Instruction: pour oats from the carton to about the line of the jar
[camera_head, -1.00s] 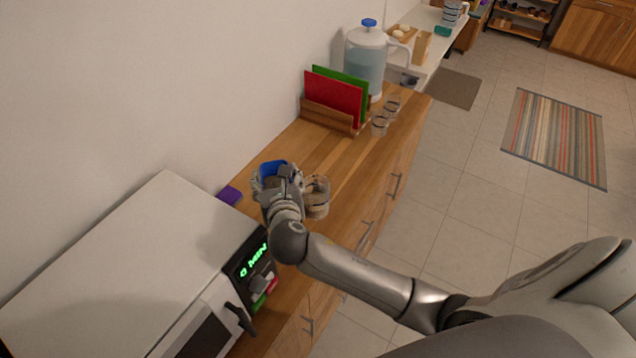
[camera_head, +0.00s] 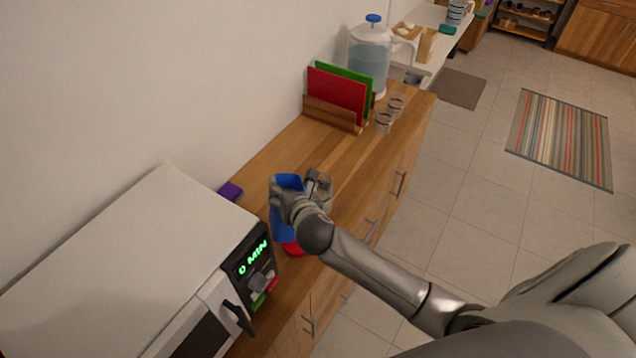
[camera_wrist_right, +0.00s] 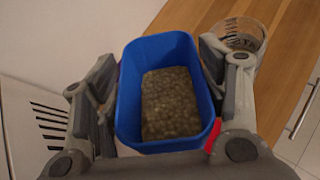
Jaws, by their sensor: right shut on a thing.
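The carton (camera_head: 284,225) is blue and open at the top. In the wrist view its open mouth (camera_wrist_right: 166,50) faces the camera, with grey-brown oats (camera_wrist_right: 170,105) inside. My right gripper (camera_head: 297,189) is shut on the carton, one finger on each side. The clear glass jar (camera_head: 326,186) is just right of the carton and partly hidden by my gripper. Its rim and wall show beside the right-hand finger in the wrist view (camera_wrist_right: 243,35). I cannot make out its line or fill level. My left gripper is not in view.
A white microwave (camera_head: 150,260) stands at the lower left. A purple block (camera_head: 230,191) and a red item (camera_head: 294,248) are near the carton. Farther back are a board rack (camera_head: 332,113), two glasses (camera_head: 384,121) and a water dispenser (camera_head: 369,60). The counter (camera_head: 310,150) between is clear.

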